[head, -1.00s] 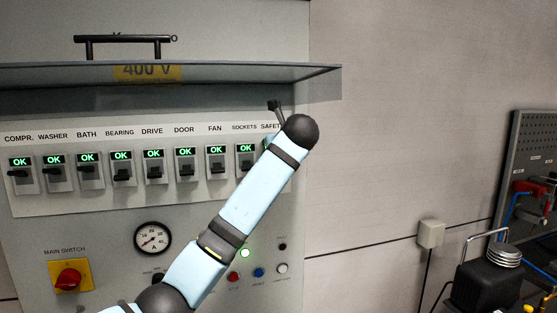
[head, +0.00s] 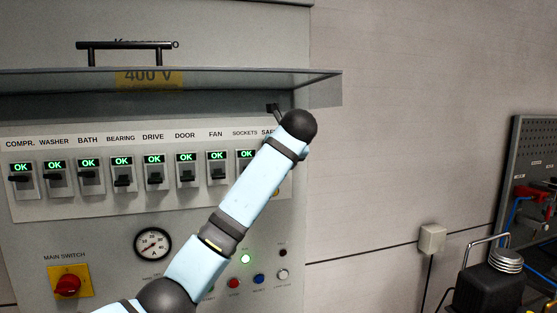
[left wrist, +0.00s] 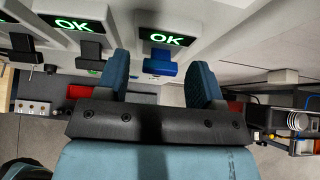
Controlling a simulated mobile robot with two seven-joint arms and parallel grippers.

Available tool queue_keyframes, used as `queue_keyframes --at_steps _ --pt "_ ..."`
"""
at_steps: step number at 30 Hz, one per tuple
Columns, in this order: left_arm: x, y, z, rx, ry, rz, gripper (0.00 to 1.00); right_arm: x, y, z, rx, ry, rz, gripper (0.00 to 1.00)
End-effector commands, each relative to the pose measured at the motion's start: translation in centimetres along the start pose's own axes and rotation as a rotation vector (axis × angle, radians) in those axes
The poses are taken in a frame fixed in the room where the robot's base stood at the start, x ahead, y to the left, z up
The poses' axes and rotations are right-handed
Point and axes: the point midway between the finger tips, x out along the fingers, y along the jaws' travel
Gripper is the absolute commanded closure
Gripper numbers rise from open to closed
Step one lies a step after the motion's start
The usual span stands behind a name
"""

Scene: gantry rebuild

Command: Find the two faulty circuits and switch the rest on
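In the head view a row of breakers, from the COMPR. breaker (head: 22,180) to the FAN breaker (head: 217,170), has black levers and lit green OK displays. The SOCKETS display (head: 246,154) also reads OK. My left arm covers most of the SAFETY breaker and the left gripper itself. In the left wrist view my left gripper (left wrist: 162,85) is open. A blue lever (left wrist: 166,74) under an OK display (left wrist: 166,38) appears between its fingers, with gaps on both sides. A neighbouring dark lever (left wrist: 90,52) is to its left. My right gripper is out of view.
A raised cover (head: 230,80) juts out above the breakers. Below are the red main switch (head: 67,285), a round gauge (head: 153,243), a lit green lamp (head: 245,259) and several buttons. The wall right of the cabinet is clear down to a socket box (head: 432,238).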

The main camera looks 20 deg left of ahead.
Motion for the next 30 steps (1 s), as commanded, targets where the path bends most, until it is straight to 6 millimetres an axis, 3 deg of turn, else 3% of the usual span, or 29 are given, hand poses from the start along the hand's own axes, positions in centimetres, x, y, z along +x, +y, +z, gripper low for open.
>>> queue_keyframes --at_steps 10,17,20,27,30 --pt "-0.9 0.0 0.0 -0.001 -0.003 -0.002 0.38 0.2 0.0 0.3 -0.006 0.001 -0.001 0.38" --pt "-5.4 0.0 -0.3 -0.001 -0.004 -0.003 0.38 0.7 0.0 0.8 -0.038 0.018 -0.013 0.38" --pt "-7.4 -0.1 -2.1 0.002 -0.003 -0.003 0.38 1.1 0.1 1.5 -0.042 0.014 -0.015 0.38" --pt "-10.4 -0.2 -3.3 -0.001 0.007 -0.007 0.38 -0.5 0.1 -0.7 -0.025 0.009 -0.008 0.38" --pt "-11.8 -0.2 -4.7 0.001 0.002 -0.008 0.38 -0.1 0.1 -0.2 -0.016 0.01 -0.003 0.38"
